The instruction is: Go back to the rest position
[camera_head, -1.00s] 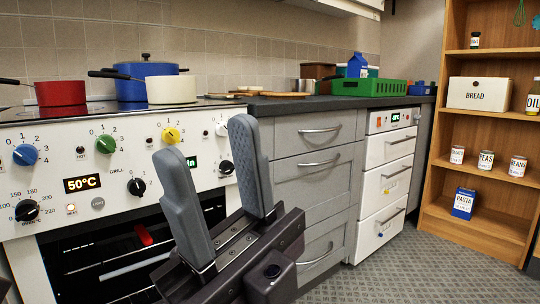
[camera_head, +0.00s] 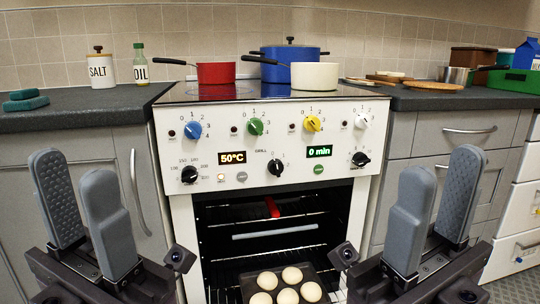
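My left gripper (camera_head: 84,212) is at the lower left, in front of the grey cabinet. Its two grey fingers point up and stand apart, with nothing between them. My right gripper (camera_head: 431,207) is at the lower right, in front of the cabinet right of the oven. Its fingers also stand apart and empty. Between the grippers is the white oven (camera_head: 228,140), its cavity uncovered at the front. A dark tray (camera_head: 259,272) with several pale round buns (camera_head: 292,275) is low at the oven front; its lower part is cut off.
A red pot (camera_head: 216,73), a blue pot (camera_head: 291,66) and a cream pan (camera_head: 318,76) stand on the hob. A salt jar (camera_head: 101,70) and an oil bottle (camera_head: 139,65) are on the left counter. A green crate (camera_head: 512,82) is at the right.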

